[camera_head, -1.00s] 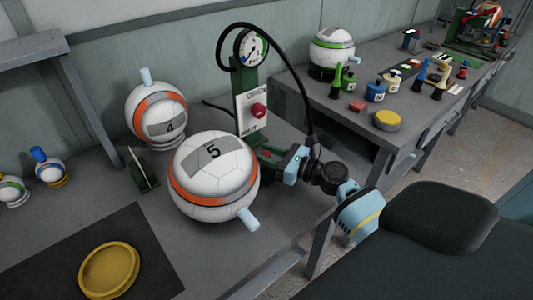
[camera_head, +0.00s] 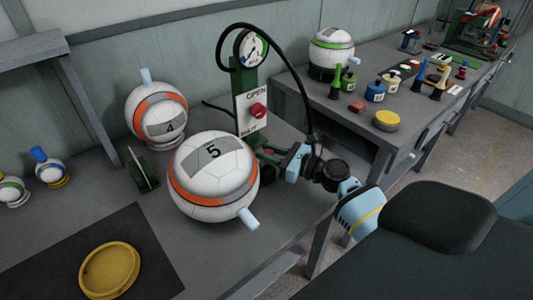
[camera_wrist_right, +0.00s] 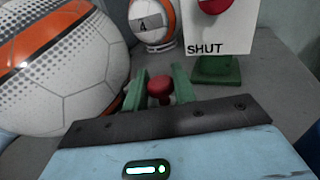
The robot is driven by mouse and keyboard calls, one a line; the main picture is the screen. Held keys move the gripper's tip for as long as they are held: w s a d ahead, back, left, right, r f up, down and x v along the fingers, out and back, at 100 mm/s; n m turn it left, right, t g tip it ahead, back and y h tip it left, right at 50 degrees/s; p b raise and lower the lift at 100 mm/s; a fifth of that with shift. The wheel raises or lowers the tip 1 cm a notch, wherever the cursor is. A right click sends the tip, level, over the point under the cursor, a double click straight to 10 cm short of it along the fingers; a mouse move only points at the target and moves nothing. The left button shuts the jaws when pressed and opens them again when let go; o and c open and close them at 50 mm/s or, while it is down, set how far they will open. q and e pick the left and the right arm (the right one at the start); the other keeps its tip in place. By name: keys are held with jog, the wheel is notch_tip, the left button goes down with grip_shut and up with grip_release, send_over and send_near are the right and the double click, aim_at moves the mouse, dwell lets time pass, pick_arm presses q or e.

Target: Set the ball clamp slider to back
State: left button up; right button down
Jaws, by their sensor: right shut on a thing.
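The ball clamp slider's red knob (camera_wrist_right: 160,86) shows in the right wrist view between two green pieces, low on the bench. My right gripper (camera_head: 270,155) reaches in from the right, beside the ball marked 5 (camera_head: 208,190); it also shows in the right wrist view (camera_wrist_right: 158,100). It is shut on the red knob, which is mostly hidden in the head view. The white and orange ball 5 stands just left of the gripper. My left gripper is not in view.
A green press post with a gauge (camera_head: 251,47) and an OPEN/SHUT panel (camera_head: 246,104) stands behind the gripper, its black hose arching over my arm. Ball 4 (camera_head: 157,112) stands at the back left. A yellow disc (camera_head: 109,270) lies on the dark mat at the front left.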

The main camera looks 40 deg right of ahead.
jog(key=shift+d, duration=0.25)
jog(key=c, duration=1.5)
grip_release()
jog(key=shift+d, duration=0.1)
jog(key=shift+s, duration=0.1)
jog(key=v, duration=0.7)
jog(key=shift+s+b, duration=0.25)
jog(key=shift+b, duration=0.1)
jog(key=shift+d, duration=0.1)
